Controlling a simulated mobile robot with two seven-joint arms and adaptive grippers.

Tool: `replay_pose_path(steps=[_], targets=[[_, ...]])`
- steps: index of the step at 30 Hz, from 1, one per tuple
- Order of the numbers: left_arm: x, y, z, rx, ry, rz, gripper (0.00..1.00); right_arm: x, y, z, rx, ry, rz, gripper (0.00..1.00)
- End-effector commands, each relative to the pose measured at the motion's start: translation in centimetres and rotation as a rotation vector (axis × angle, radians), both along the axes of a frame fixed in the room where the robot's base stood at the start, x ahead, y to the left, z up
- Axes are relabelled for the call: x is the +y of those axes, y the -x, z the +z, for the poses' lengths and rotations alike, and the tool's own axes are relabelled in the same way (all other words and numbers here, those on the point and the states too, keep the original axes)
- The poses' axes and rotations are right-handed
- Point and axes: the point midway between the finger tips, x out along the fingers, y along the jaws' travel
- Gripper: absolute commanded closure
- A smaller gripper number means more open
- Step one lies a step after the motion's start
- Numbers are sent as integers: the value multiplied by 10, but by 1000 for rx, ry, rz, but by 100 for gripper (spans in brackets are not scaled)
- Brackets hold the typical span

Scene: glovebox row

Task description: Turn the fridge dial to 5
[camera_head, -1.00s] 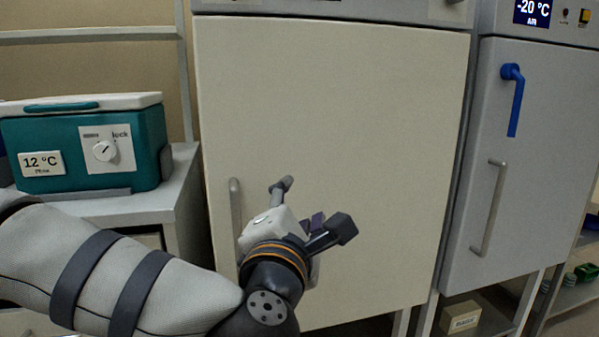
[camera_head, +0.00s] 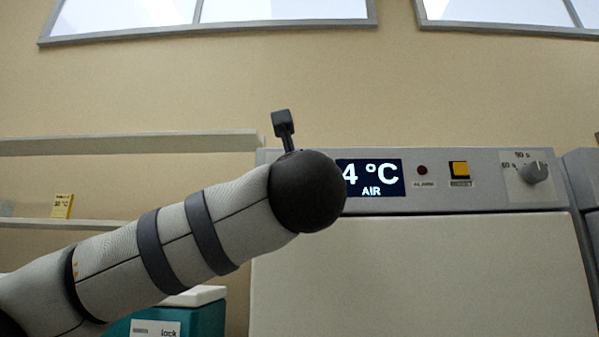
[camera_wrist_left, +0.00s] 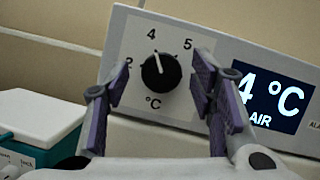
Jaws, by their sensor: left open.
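The fridge dial (camera_wrist_left: 161,72) is a round black knob on a pale plate marked 2, 4 and 5 with °C below. Its white pointer line points up and slightly left, near the 4. My left gripper (camera_wrist_left: 160,90) is open, its purple-padded fingers on either side of the dial in the wrist view; I cannot tell whether they touch it. In the head view one dark finger part (camera_head: 283,122) shows above my wrist, which hides the dial. The fridge (camera_head: 420,280) has a display (camera_head: 385,178) reading 4 °C AIR. My right gripper is not in view.
Right of the display are an alarm light (camera_head: 422,170), a yellow button (camera_head: 460,169) and a grey timer knob (camera_head: 534,172). A teal box with a white lid (camera_head: 195,297) stands low at left. A wall shelf (camera_head: 130,144) runs behind my arm.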

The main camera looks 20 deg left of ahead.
Motion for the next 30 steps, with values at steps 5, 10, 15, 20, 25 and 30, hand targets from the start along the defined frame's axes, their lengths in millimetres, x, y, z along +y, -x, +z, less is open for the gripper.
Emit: replay_pose_path(steps=[5, 10, 15, 20, 25, 30], targets=[[1, -4, 0, 0, -3, -1, 49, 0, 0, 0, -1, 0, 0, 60], [0, -3, 0, 0, -3, -1, 63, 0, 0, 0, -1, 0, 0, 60], [0, -3, 0, 0, -3, -1, 98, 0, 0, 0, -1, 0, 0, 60], [0, -3, 0, 1, -6, -1, 98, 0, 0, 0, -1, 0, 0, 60], [1, -3, 1, 11, -41, 0, 98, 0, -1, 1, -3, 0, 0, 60], [2, -2, 2, 36, -131, 0, 97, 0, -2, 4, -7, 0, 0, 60]])
